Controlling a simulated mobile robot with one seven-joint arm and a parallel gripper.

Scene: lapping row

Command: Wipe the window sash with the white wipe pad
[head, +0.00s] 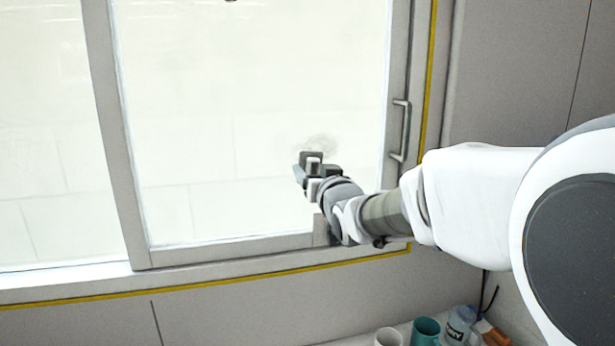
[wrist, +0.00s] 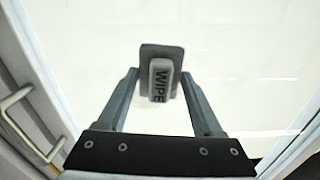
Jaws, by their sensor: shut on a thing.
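My gripper (head: 313,172) is in front of the lower right part of the window sash (head: 125,160), a large glass pane in a grey frame. The pad's flat plate (wrist: 149,52) is grey and faces the glass. Whether it touches the glass I cannot tell. A faint grey smudge (head: 321,141) shows on the glass just above the gripper. The arm hides part of the sash's lower right corner.
A metal pull handle (head: 401,131) stands out from the sash's right side; the handle (wrist: 17,112) also shows at the left of the wrist view. A white mug (head: 388,338), a teal mug (head: 426,331) and a labelled container (head: 460,325) stand below right. The glass to the left is clear.

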